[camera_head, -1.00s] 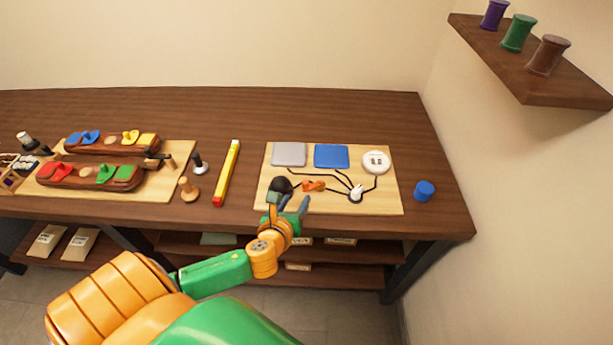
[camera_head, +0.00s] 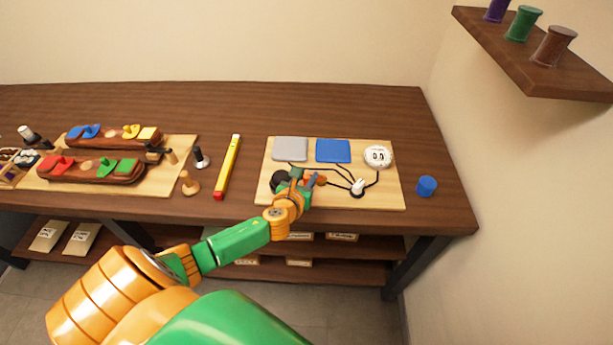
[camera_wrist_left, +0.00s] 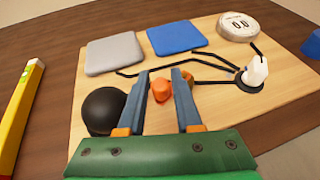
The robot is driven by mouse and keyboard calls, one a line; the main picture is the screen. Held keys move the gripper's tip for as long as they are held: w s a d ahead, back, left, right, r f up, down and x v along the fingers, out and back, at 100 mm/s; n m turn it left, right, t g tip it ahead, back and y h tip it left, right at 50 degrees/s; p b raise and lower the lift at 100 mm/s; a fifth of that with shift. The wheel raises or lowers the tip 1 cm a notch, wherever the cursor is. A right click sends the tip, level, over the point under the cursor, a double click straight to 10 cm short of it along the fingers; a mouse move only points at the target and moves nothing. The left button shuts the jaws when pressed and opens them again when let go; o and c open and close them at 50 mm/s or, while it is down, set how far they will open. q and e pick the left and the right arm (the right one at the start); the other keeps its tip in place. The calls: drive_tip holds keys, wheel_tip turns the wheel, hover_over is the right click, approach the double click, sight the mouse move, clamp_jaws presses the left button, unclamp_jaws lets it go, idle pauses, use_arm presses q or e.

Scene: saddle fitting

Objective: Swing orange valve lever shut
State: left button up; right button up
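The orange valve lever (camera_wrist_left: 182,88) sits on the light wooden board, between and just beyond the fingers of my left gripper (camera_wrist_left: 165,78) in the left wrist view. A smaller orange piece (camera_wrist_left: 160,89) stands beside it, close to the left finger. In the head view the orange part (camera_head: 321,181) shows only partly past my left gripper (camera_head: 306,178). The fingers are apart, with a clear gap between them; I cannot tell if either touches the lever. A dark round knob (camera_wrist_left: 104,109) is left of the fingers. My right gripper is not in view.
The board (camera_head: 385,199) also carries a grey pad (camera_head: 290,149), a blue pad (camera_head: 333,151), a round white gauge (camera_head: 377,156), black lines and a white fitting (camera_head: 358,187).

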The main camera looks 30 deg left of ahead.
use_arm(q)
clamp_jaws()
